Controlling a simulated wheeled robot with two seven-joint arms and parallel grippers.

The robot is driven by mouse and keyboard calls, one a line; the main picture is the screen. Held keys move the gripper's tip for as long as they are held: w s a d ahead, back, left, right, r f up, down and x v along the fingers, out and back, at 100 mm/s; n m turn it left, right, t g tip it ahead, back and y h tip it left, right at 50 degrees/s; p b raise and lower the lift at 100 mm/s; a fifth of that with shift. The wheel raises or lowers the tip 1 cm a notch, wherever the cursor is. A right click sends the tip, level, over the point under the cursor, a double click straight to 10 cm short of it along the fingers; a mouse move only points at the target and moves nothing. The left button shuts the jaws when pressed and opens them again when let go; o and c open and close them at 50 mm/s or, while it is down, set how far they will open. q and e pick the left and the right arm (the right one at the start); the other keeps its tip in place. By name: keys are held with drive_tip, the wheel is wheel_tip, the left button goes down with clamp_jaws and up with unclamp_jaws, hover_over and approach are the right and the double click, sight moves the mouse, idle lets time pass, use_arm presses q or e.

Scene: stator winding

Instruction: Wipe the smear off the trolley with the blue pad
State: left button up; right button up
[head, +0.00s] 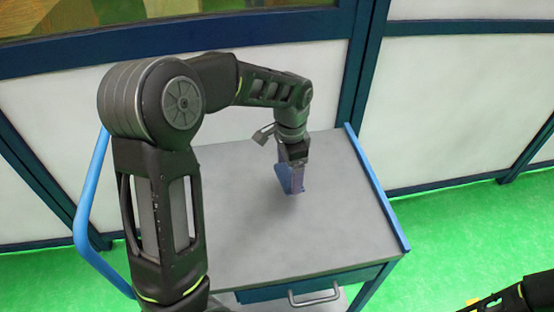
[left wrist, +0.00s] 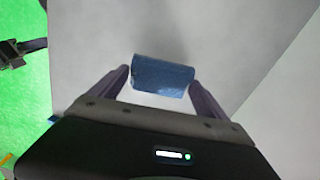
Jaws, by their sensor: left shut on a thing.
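The blue pad (left wrist: 163,75) is held between the two fingers of my left gripper (left wrist: 160,83) in the left wrist view. In the head view, my left gripper (head: 292,168) points down over the grey trolley top (head: 330,220), right of its middle. The pad (head: 283,179) shows at the fingertips, low at the surface; I cannot tell whether it touches. No smear can be made out on the visible trolley top; my left arm hides its left part. Only a dark part of my right arm shows at the lower right, without a clear gripper.
A raised blue rim (head: 377,188) runs along the trolley's right side. A blue handle (head: 85,205) stands at its left, and a drawer with a metal handle (head: 314,297) is at the front. A white panelled wall (head: 455,110) stands behind. Green floor (head: 455,225) is open at right.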

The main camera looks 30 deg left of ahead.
use_arm(q)
drive_tip(key=shift+r+p, duration=0.5)
drive_tip(key=shift+r, duration=0.55)
